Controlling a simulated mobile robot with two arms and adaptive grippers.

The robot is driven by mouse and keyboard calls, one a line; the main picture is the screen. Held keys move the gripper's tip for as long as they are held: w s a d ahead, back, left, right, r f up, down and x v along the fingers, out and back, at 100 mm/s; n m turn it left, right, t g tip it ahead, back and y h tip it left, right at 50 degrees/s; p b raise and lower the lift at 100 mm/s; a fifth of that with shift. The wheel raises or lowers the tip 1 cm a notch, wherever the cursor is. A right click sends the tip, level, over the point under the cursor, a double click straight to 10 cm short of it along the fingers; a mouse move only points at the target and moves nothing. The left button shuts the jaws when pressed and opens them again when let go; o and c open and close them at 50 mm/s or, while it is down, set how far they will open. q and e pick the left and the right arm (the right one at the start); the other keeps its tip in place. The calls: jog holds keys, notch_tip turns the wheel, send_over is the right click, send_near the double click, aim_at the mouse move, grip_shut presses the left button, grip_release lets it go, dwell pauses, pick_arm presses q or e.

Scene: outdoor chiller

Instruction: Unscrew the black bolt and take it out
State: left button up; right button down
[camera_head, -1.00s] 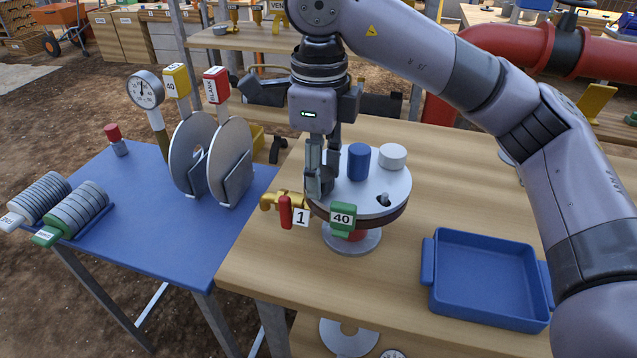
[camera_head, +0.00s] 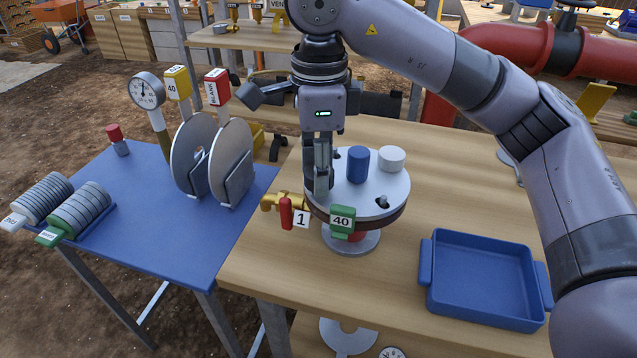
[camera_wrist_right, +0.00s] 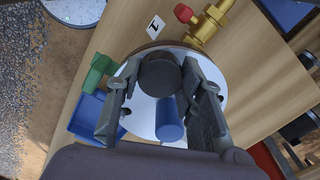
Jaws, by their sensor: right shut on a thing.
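The black bolt (camera_wrist_right: 160,72) shows in the right wrist view as a dark round head on the pale round flange (camera_wrist_right: 142,112). My right gripper (camera_head: 320,188) comes down from above at the left part of the flange (camera_head: 362,205) and is shut on the black bolt. In the wrist view its two fingers (camera_wrist_right: 160,88) stand on either side of the bolt head. In the head view the fingers mostly hide the bolt, and how far its thread sits in the flange cannot be seen. My left gripper is not in view.
A blue bolt (camera_head: 358,165) and a white bolt (camera_head: 391,158) stand on the flange, near an open hole (camera_head: 382,201). An empty blue tray (camera_head: 485,280) lies right. A blue table (camera_head: 160,220) holds discs.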

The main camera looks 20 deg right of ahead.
jog(key=shift+r, duration=0.2)
jog(key=shift+r+p, duration=2.4)
jog(key=shift+r, duration=0.3)
jog(key=c, duration=1.7)
grip_release()
jog(key=shift+f, duration=0.1)
grip_shut()
